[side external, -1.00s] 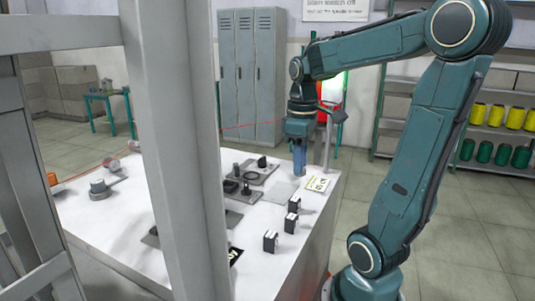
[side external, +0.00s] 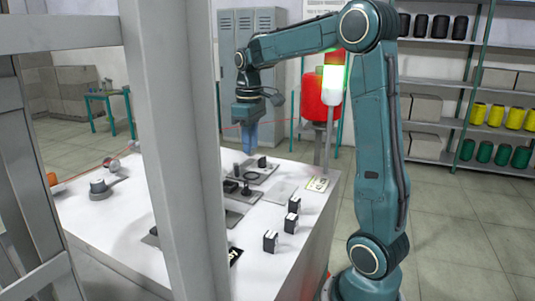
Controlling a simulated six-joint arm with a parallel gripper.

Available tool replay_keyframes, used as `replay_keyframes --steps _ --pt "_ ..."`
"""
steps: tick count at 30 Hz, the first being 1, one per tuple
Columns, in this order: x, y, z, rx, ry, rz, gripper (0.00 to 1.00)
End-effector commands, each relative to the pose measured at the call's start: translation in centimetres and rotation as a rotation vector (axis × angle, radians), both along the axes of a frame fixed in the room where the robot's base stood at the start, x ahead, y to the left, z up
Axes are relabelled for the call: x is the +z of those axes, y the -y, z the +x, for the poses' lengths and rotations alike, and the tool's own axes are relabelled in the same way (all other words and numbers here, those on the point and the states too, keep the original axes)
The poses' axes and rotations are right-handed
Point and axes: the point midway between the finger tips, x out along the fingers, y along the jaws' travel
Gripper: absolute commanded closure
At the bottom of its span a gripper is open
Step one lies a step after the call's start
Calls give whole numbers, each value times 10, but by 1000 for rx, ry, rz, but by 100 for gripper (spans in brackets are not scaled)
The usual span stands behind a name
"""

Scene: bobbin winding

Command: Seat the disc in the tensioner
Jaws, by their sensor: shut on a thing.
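My gripper (side external: 250,134) hangs fingers-down above the far part of the white table, clear of its top. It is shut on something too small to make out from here. Below it are dark plates with fittings: a plate with a dark ring (side external: 250,173) and short posts, and nearer, a plate with an upright dark peg (side external: 246,188). I cannot tell which fitting is the tensioner. I cannot make out the disc.
A grey post (side external: 175,150) hides part of the white table (side external: 290,250). Several small black-and-white blocks (side external: 271,241) stand along the table's right side. A round grey fitting (side external: 98,187) is at the left. A red thread (side external: 232,127) runs behind the post towards my gripper.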

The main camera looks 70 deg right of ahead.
Motion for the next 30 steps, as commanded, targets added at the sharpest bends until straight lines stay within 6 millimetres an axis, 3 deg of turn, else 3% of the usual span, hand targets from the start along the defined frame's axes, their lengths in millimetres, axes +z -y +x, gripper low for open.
replay_keyframes --steps 10,30 --pt "-8 0 0 0 0 0 86" --pt "-46 0 0 0 0 -1 86"
